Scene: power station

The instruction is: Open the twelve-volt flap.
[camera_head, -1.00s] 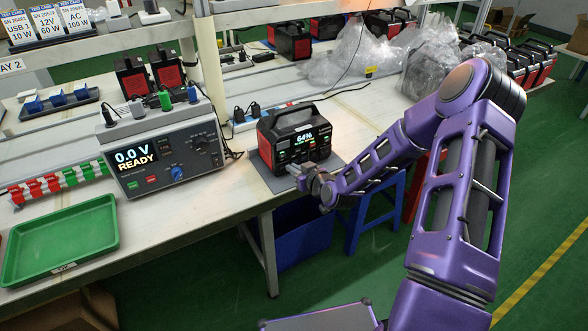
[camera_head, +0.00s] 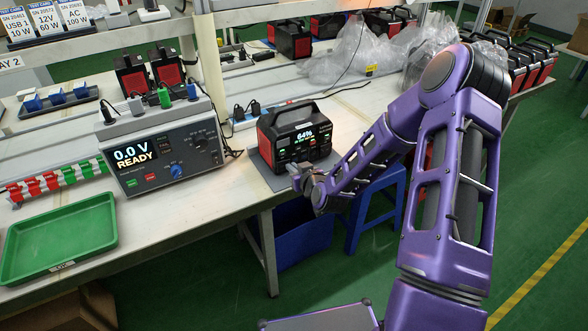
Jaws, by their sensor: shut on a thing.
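The power station (camera_head: 299,138), a black and red box with a lit display reading 64%, stands on a grey mat (camera_head: 262,172) near the bench's front edge. My gripper (camera_head: 295,172) is at the lower left of its front face. It is shut on a small part there, which I take to be the twelve-volt flap. The flap itself is hidden by the fingers and too small to make out, so its angle cannot be told. My purple arm comes in from the right, in front of the bench.
A grey tester (camera_head: 150,160) showing 0.0 V READY stands left of the station. A green tray (camera_head: 60,240) lies at the bench's front left. Plastic bags (camera_head: 350,55) lie behind. A blue stool (camera_head: 375,205) and blue bin (camera_head: 303,235) are below the bench edge.

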